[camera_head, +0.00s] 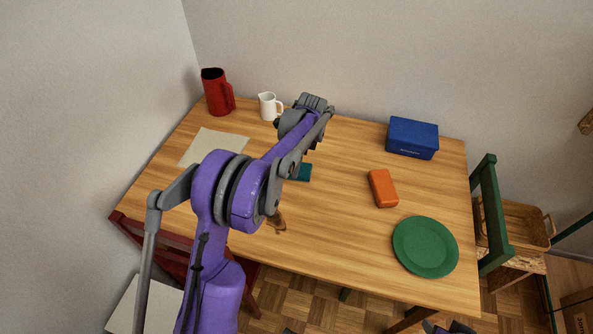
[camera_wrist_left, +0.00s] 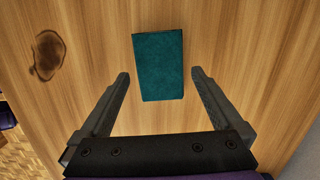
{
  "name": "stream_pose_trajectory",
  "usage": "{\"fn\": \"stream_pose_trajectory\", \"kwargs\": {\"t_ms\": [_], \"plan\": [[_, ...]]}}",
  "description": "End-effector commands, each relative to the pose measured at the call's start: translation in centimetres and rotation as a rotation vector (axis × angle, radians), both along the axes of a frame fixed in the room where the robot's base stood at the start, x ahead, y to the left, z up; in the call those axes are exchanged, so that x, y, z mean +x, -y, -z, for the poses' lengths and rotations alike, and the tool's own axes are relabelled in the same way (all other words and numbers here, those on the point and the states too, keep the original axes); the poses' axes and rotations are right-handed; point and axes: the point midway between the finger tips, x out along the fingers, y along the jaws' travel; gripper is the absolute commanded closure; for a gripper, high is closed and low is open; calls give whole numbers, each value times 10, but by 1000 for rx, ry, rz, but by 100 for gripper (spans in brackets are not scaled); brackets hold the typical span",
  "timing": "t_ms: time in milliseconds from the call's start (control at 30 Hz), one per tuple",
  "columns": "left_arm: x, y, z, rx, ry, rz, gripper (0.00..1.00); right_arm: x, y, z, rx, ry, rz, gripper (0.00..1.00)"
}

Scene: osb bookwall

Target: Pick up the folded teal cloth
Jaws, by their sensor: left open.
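The folded teal cloth (camera_head: 304,173) lies on the wooden table, partly hidden behind my left arm in the head view. In the left wrist view the cloth (camera_wrist_left: 158,62) is a flat dark teal rectangle, its lower part lying between the fingers in the picture. My left gripper (camera_wrist_left: 159,76) is open and empty, with one finger on each side of the cloth and a gap to each. I cannot tell its exact height above the cloth. Only a dark piece of what looks like my right gripper (camera_head: 447,327) shows at the bottom edge of the head view.
On the table (camera_head: 335,225) are a red pitcher (camera_head: 217,93), a white jug (camera_head: 268,106), a pale sheet (camera_head: 205,147), a blue box (camera_head: 412,138), an orange block (camera_head: 383,188) and a green plate (camera_head: 425,247). A green chair (camera_head: 490,215) stands at the right. The table around the cloth is bare.

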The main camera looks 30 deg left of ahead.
Motion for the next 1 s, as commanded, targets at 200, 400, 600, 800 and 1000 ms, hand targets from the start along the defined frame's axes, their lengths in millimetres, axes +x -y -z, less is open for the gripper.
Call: {"fn": "stream_pose_trajectory", "kwargs": {"t_ms": [200,400,600,800,1000], "plan": [[-2,-3,26,0,1,0,0,0,0,0,0,0,0,50],[-2,-3,28,0,1,0,0,0,0,0,0,0,0,50],[-2,-3,28,0,1,0,25,0,0,0,0,0,0,50],[-2,-3,27,0,1,-1,61,0,0,0,0,0,0,50],[-2,-3,27,0,1,0,71,0,0,0,0,0,0,50]]}}
